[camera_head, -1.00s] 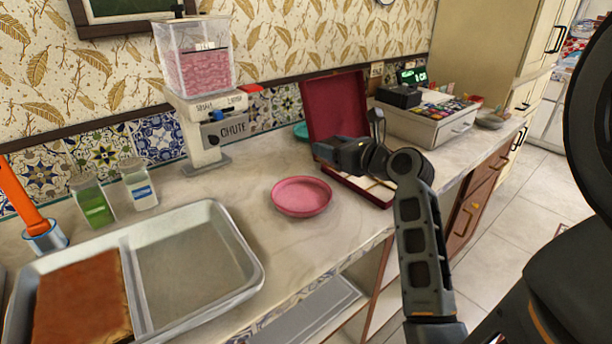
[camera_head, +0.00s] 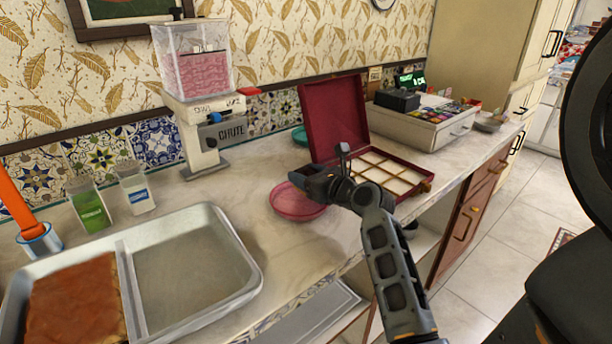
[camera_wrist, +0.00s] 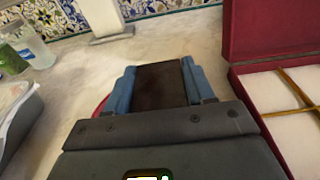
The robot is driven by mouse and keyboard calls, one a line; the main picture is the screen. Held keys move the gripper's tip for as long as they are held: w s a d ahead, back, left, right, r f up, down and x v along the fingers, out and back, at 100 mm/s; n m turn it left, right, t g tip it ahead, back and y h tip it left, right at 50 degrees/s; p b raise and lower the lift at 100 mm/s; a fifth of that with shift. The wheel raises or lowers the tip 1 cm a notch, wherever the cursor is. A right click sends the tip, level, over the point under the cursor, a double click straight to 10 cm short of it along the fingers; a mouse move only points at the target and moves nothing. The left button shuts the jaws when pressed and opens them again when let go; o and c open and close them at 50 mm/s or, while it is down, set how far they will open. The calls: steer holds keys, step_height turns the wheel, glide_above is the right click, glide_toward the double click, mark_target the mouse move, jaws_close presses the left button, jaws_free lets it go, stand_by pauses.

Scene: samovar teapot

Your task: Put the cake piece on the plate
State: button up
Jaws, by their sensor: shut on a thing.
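My gripper (camera_head: 299,180) is above the pink plate (camera_head: 291,208) on the counter and hides part of it. In the wrist view, its blue fingers are shut on a dark brown flat piece (camera_wrist: 160,86), which looks like the cake piece. In the wrist view a sliver of the plate's rim (camera_wrist: 101,106) shows left of the fingers. The held piece appears above the plate and apart from it, but the gap is hard to judge.
An open red box (camera_head: 432,186) with pale compartments stands right of the plate. A metal tray (camera_head: 238,230) with a brown slab (camera_head: 75,305) is at front left. A chute dispenser (camera_head: 200,145) stands behind. Bare counter lies between the tray and plate.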

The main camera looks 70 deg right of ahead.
steer(key=shift+f, duration=0.35)
steer(key=o, duration=1.2)
steer(key=shift+c, duration=0.2)
steer(key=shift+r, duration=0.2)
steer(key=shift+s+a+r, duration=0.1)
steer(key=shift+s+r, duration=0.1)
steer(key=shift+r, duration=0.05)
steer(key=v, duration=1.1)
steer(key=shift+s+a, duration=0.1)
steer(key=shift+s, duration=0.15)
